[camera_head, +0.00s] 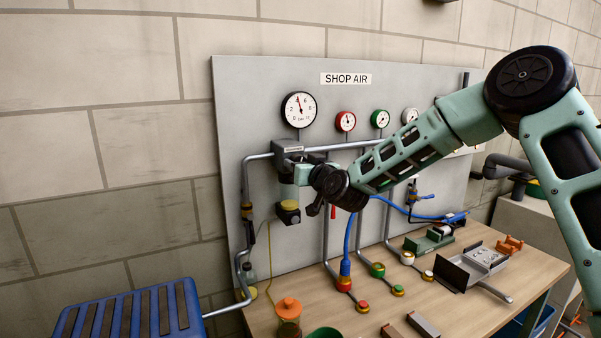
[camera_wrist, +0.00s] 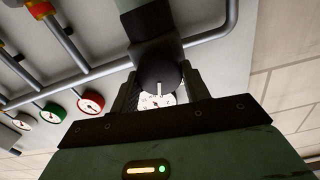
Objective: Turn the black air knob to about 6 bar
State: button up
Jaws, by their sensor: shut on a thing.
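The black air knob (camera_wrist: 158,72) sits between the two fingers of my gripper (camera_wrist: 161,92) in the wrist view, with a white mark on its rim. My gripper (camera_head: 301,174) is shut on it, under the dark grey regulator body (camera_head: 288,150) on the pipe. In the head view the knob is mostly hidden by my gripper. The large white round gauge (camera_head: 299,109) above has a red needle pointing up and slightly left, near the 4; the exact reading is too small to tell. Part of this gauge (camera_wrist: 154,101) shows beyond the knob in the wrist view.
The grey SHOP AIR panel (camera_head: 245,90) carries pipes and smaller gauges, including a red one (camera_head: 345,121) and a green one (camera_head: 380,118). A blue hose (camera_head: 347,240) hangs right of my gripper. The wooden bench (camera_head: 390,304) below holds tools; a blue slatted stool (camera_head: 130,312) stands left.

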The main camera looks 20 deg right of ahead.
jog(key=m+b, duration=0.7)
jog(key=b, duration=0.1)
jog(key=shift+d+f, duration=0.1)
dwell(0.4)
jog(key=o, duration=1)
jog(key=s+d+b, duration=0.1)
jog(key=s+b, duration=0.1)
jog(key=s, duration=0.6)
jog(key=s+d+b, duration=0.1)
jog(key=s+d, duration=0.1)
jog(key=s, duration=0.7)
jog(key=shift+d+b, duration=0.25)
jog(key=shift+b, duration=0.15)
jog(key=shift+s+a, duration=0.1)
